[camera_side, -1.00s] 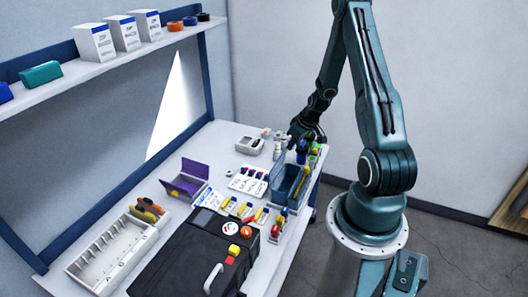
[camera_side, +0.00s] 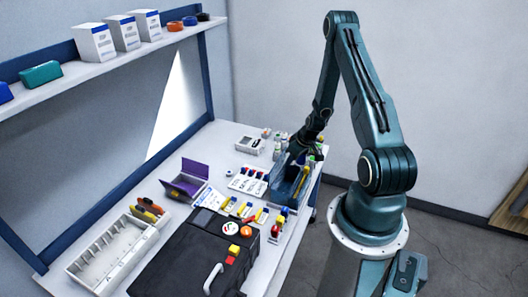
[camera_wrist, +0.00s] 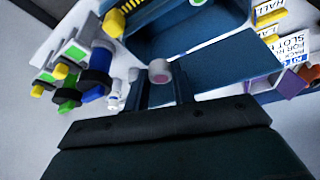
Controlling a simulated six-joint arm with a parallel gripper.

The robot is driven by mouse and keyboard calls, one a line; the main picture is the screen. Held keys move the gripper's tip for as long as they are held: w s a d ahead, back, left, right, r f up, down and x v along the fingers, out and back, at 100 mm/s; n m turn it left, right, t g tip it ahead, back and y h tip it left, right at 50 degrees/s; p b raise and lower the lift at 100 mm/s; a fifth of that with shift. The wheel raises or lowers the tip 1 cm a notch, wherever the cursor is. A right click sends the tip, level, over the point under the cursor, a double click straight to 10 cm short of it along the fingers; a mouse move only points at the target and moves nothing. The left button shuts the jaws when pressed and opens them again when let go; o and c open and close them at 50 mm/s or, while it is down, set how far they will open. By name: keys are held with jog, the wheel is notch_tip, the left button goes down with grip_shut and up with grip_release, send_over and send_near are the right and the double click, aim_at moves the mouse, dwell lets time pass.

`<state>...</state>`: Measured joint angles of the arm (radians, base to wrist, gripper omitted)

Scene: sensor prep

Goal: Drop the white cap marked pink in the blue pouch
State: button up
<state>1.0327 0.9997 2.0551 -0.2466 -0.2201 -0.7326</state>
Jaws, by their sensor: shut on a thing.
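The white cap with a pink mark (camera_wrist: 160,71) is held between the fingertips of my gripper (camera_wrist: 159,88) in the wrist view. My gripper is shut on it, and its pink face shows. The blue pouch (camera_wrist: 222,62) lies just beyond the fingers, with its opening at the top of the wrist view. In the side view, my gripper (camera_side: 297,151) is at the back end of the blue pouch (camera_side: 283,190), close above it. The cap cannot be made out in the side view.
Blue, green and yellow connectors (camera_wrist: 96,72) stand left of the pouch in the wrist view. A labelled white card (camera_side: 248,181), purple box (camera_side: 187,180), black case (camera_side: 185,255) and white slotted tray (camera_side: 112,254) lie on the table. A small grey-white device (camera_side: 249,145) stands behind.

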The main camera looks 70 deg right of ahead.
aim_at(293, 166)
jog(key=shift+f, duration=2.7)
jog(key=o, duration=1.2)
jog(key=shift+d, duration=0.1)
jog(key=shift+r, duration=3.55)
